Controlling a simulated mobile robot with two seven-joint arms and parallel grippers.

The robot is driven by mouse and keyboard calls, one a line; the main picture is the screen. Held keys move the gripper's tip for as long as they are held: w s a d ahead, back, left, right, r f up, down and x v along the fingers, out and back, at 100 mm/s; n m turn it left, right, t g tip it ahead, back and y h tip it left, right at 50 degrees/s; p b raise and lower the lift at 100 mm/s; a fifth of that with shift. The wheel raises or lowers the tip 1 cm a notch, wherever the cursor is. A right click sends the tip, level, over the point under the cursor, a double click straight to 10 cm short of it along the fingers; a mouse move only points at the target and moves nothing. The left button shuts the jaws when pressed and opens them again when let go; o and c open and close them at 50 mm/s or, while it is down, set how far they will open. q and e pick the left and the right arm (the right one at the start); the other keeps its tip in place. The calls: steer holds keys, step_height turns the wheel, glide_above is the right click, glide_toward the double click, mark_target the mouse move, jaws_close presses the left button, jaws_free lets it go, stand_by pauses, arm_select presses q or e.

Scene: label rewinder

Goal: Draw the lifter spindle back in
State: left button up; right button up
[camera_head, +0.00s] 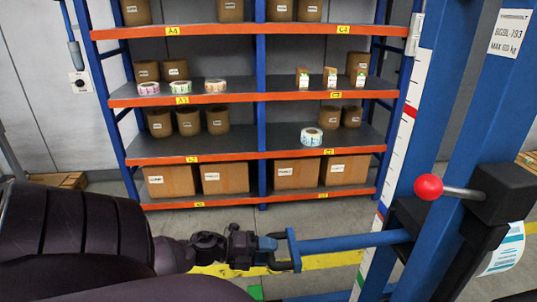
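The lifter's blue spindle (350,243) sticks out level to the left from a black carriage (408,222) on the blue mast (470,110). An upright blue end piece (292,250) sits near its left end. My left gripper (262,245) is at that left end, in line with the spindle, and appears to touch it or nearly so. Its fingers are small and dark here, and I cannot tell whether they are closed on the spindle end. A red ball knob (428,187) on a metal lever joins a black block (503,195) at the right. My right gripper is not in view.
A blue and orange shelf rack (250,155) behind holds brown rolls, label rolls and cardboard boxes (225,180). A white scale strip (408,110) runs along the mast. A yellow floor line (340,261) passes below the spindle. Open floor lies between lifter and rack.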

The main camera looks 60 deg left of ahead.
arm_select(q)
steer(key=shift+w+d, duration=0.1)
steer(key=v, duration=1)
steer(key=shift+s+a+p, duration=0.25)
steer(key=shift+s+p, duration=0.1)
steer(key=shift+p, duration=0.1)
